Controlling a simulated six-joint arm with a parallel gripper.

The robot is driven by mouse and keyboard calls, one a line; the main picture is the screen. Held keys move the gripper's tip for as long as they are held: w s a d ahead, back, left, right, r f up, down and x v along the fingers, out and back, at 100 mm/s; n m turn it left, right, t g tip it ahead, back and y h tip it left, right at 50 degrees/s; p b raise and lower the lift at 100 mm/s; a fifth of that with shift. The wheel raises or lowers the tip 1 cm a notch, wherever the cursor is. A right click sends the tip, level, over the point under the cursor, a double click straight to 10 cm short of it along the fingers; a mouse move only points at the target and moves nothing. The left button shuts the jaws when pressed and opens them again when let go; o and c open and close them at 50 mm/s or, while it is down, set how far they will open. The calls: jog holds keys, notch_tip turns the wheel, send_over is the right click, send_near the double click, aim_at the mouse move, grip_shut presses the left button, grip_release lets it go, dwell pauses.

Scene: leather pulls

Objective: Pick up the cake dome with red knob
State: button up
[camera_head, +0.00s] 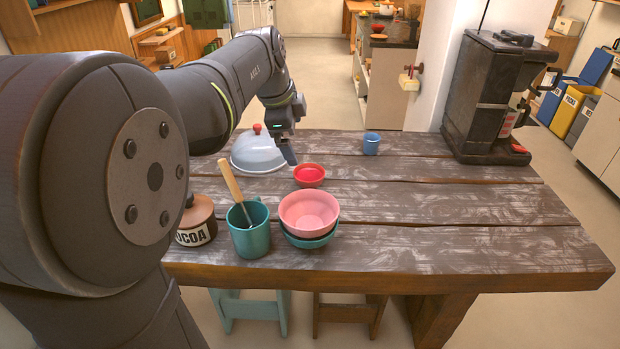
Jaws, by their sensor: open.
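The cake dome (256,155) is a pale blue-grey dome with a red knob (257,129) on top. It sits upright at the far left of the wooden table, partly hidden behind my arm. My gripper (288,158) points down at the dome's right side, in front of it in this view. It is open, and nothing shows between its fingers. Whether a finger touches the dome cannot be told.
A red bowl (309,175) stands just right of my gripper. Nearer are a pink bowl (309,212) on teal bowls, a teal mug (249,232) and a cocoa jar (197,222). A blue cup (371,143) and coffee machine (490,100) stand behind. The table's right is clear.

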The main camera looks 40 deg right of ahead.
jog(key=shift+v, duration=0.9)
jog(key=shift+w, duration=0.1)
